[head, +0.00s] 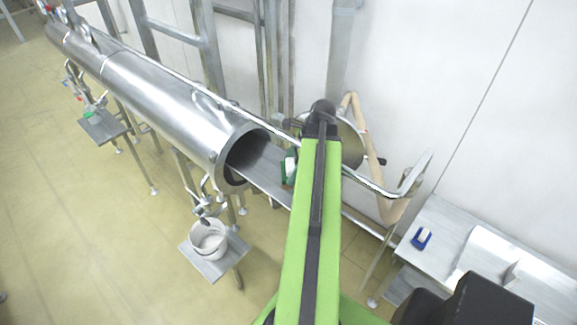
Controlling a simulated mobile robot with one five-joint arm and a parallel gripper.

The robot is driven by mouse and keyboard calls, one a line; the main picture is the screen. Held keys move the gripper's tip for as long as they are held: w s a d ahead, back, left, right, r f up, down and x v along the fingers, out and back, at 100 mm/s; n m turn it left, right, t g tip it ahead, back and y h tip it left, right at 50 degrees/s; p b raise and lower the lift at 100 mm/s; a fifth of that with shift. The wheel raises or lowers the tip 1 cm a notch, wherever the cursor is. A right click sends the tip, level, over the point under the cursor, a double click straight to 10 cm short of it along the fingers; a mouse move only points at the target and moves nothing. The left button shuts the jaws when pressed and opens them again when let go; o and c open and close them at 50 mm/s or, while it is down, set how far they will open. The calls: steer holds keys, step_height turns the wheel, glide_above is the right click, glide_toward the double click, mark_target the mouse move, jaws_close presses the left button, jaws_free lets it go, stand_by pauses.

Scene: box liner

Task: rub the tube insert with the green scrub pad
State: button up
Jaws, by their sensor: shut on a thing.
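The tube insert (262,172) is a grey metal trough that lies in the open mouth of the large steel tube (150,100) and runs out of it to the lower right. The green scrub pad (290,169), green with a white part, is at the insert just outside the tube mouth, against the left side of my green arm. My gripper (296,151) is mostly hidden behind my arm and is shut on the pad. Whether the pad touches the insert cannot be told from here.
A round door (351,146) and a bent rail (372,186) stand behind and right of my arm. A white bucket (208,240) sits on a low shelf below the tube mouth. Open floor lies at left.

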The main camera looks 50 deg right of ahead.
steer(key=shift+r, duration=0.1)
step_height(320, 180, up, 6)
steer(key=p, duration=0.6)
